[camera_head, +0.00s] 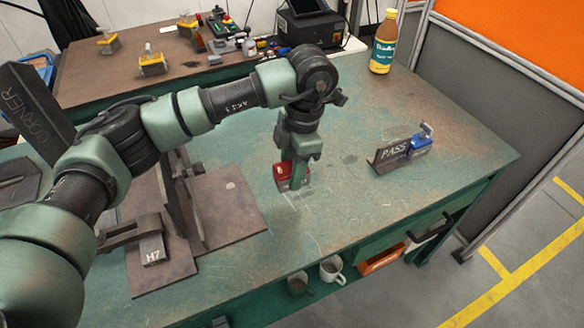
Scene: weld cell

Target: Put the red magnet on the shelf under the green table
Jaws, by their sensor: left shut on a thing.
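The red magnet (284,184) is between the fingers of my left gripper (293,176), which points down over the middle of the green table (340,215). The gripper is shut on it and hides part of it. I cannot tell whether the magnet touches the tabletop. The shelf (262,312) under the green table shows below the front edge, with cups on it; the tabletop hides its deeper part. My right gripper is not in view.
A white mug (331,268) and a grey cup (298,284) stand on the shelf, left of an orange item (383,259). A steel fixture marked H7 (152,250) is at left. A PASS angle piece (391,154) with a blue clamp (421,146) and a bottle (383,42) stand at right.

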